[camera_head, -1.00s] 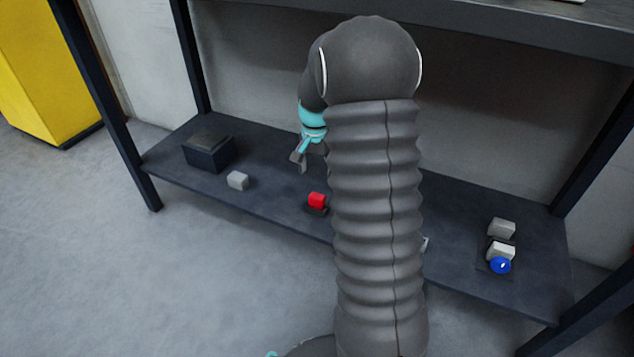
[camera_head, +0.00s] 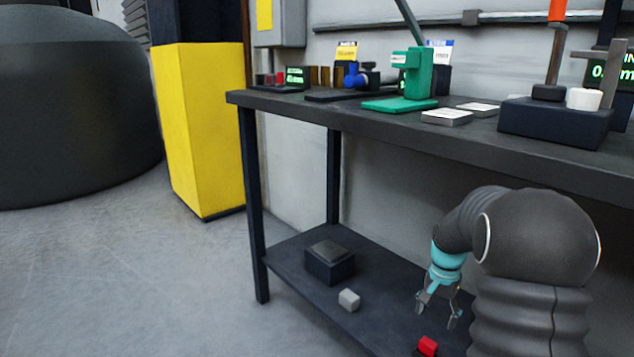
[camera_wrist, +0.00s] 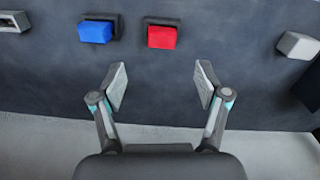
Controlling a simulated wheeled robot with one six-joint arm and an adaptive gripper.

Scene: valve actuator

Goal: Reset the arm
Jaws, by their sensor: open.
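My gripper (camera_head: 438,306) hangs over the lower shelf (camera_head: 300,262) in the head view, at the end of my bent arm. Its two fingers are spread and nothing is between them. In the wrist view my gripper (camera_wrist: 160,88) is also open and empty. A red block (camera_head: 427,346) on a dark base lies just below the gripper in the head view. In the wrist view the red block (camera_wrist: 162,37) is beyond the fingertips, with a blue block (camera_wrist: 96,32) to its left. The gripper touches neither block.
A grey block (camera_head: 349,300) and a dark box (camera_head: 330,262) stand on the shelf's left part. The bench top (camera_head: 290,103) above carries a green press (camera_head: 408,80) and other equipment. A yellow cabinet (camera_head: 200,130) stands at left. The floor in front is clear.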

